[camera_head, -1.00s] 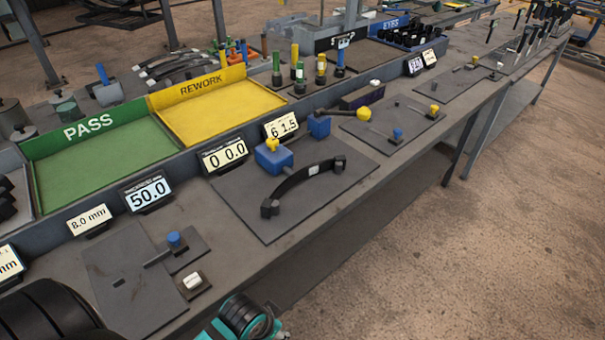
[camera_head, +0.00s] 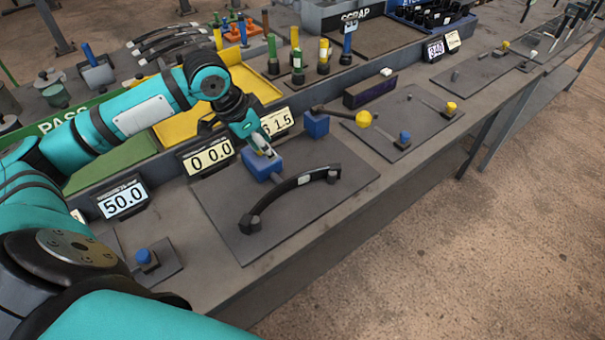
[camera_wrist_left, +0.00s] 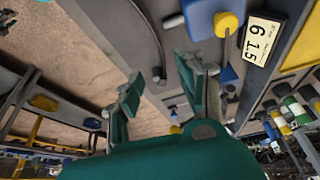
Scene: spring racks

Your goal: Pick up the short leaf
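A black curved leaf with a small white label (camera_head: 304,180) lies on a dark plate (camera_head: 236,222) on the bench. I cannot tell from its size alone whether it is the short one. Several other dark curved leaves (camera_head: 165,42) lie at the back left. My left gripper (camera_head: 264,152) is at the blue block (camera_head: 262,165), behind and left of the labelled leaf and apart from it. In the left wrist view the gripper (camera_wrist_left: 163,92) has its fingers apart with nothing held; the yellow knob (camera_wrist_left: 229,22) is beside one finger. My right gripper is not in view.
Number displays (camera_head: 207,157) stand along the bench's raised ledge. A second blue block (camera_head: 316,124) and a rod with a yellow ball (camera_head: 363,118) are at the plate's far edge. Green and yellow trays (camera_head: 183,128) lie behind my arm. The floor at right is clear.

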